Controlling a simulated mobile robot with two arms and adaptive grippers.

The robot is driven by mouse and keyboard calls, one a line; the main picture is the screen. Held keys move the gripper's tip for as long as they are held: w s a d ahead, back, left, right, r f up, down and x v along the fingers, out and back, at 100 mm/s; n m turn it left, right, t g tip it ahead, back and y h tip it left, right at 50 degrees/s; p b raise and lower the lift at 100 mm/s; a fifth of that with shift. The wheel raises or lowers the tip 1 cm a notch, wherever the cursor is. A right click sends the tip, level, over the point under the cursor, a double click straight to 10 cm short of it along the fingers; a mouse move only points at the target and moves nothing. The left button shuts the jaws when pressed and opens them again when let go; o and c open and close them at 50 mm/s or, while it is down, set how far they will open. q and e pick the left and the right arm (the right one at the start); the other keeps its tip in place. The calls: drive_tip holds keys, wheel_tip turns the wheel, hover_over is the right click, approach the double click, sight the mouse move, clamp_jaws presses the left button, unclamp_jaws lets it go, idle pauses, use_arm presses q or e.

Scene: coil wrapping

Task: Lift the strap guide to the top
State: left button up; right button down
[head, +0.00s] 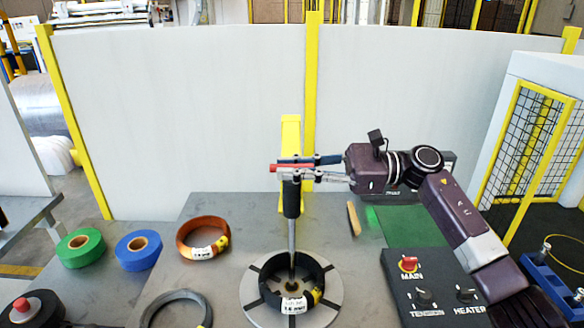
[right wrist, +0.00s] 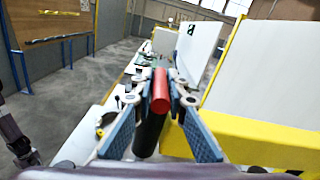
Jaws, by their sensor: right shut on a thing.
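The strap guide shows as a red handle (head: 275,168) and a black sleeve (head: 291,198) on a thin upright metal rod (head: 292,238). My right gripper (head: 294,172) is shut on the red handle, high above the table. In the right wrist view the red handle (right wrist: 160,92) lies between the two fingers, with the black sleeve (right wrist: 150,132) below it. The rod's lower end reaches into the middle of a black coil (head: 268,292), which lies on a round grey turntable (head: 252,308). My left gripper is not in view.
A yellow post (head: 290,126) stands right behind the guide. Green tape (head: 68,252), blue tape (head: 130,258), a copper coil (head: 186,250) and a grey ring (head: 160,300) lie at the left. A control box (head: 440,312) stands at the right.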

wheel_tip(320, 180, up, 9)
drive_tip(key=shift+f, duration=0.1)
wheel_tip(320, 180, up, 14)
drive_tip(key=p, duration=0.3)
drive_tip(key=shift+p, duration=0.3)
drive_tip(key=shift+d, duration=0.1)
drive_tip(key=c, duration=2.2)
unclamp_jaws()
drive_tip(key=shift+o, duration=1.3)
drive_tip(key=shift+f, duration=0.1)
